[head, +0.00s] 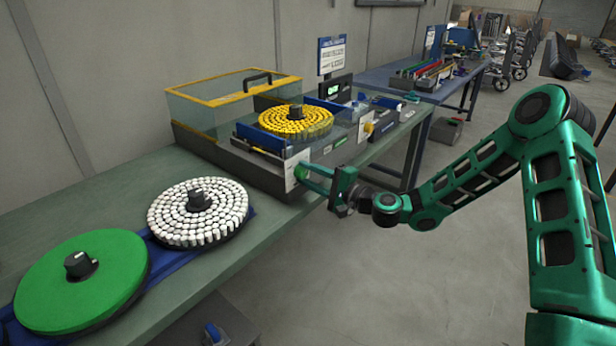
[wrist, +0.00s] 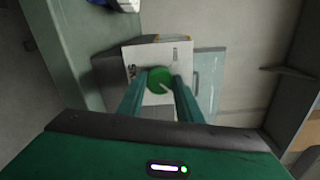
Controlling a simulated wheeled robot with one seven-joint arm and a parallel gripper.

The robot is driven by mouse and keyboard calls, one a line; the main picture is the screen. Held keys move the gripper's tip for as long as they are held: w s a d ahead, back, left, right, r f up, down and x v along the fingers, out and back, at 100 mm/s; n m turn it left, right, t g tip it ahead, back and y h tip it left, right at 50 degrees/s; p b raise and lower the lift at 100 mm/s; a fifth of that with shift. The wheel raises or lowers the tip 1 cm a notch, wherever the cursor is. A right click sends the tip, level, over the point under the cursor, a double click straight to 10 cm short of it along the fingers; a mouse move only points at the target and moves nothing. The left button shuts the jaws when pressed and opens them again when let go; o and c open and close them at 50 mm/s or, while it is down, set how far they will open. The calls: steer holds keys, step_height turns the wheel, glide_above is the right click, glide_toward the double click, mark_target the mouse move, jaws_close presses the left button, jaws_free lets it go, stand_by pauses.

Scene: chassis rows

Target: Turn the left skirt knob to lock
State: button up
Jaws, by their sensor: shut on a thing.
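The left skirt knob is a round green knob (head: 300,172) on a white plate (head: 290,182) at the front of the grey machine base. In the wrist view the green knob (wrist: 158,80) sits between my two fingers, with a pale pointer mark slanting toward the lower right. My gripper (head: 308,174) reaches in from the right and is shut on the knob; in the wrist view my gripper (wrist: 160,88) has a finger on each side of it. The printing on the plate is too small to read, so I cannot tell which setting the pointer is at.
A tray of yellow pieces (head: 296,121) stands above, beside a yellow-framed clear cover (head: 232,100). Discs of white pieces (head: 197,225) and green (head: 82,285) lie on the bench at left. The floor at right is open.

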steer(key=shift+w+d+f, duration=0.15)
steer(key=shift+d+f, duration=0.1)
steer(key=shift+d, duration=0.05)
steer(key=o, duration=1)
steer(key=shift+o, duration=0.2)
steer(key=shift+a+r, duration=0.1)
steer(key=shift+a, duration=0.05)
steer(key=v, duration=1.1)
steer(key=shift+a, duration=0.1)
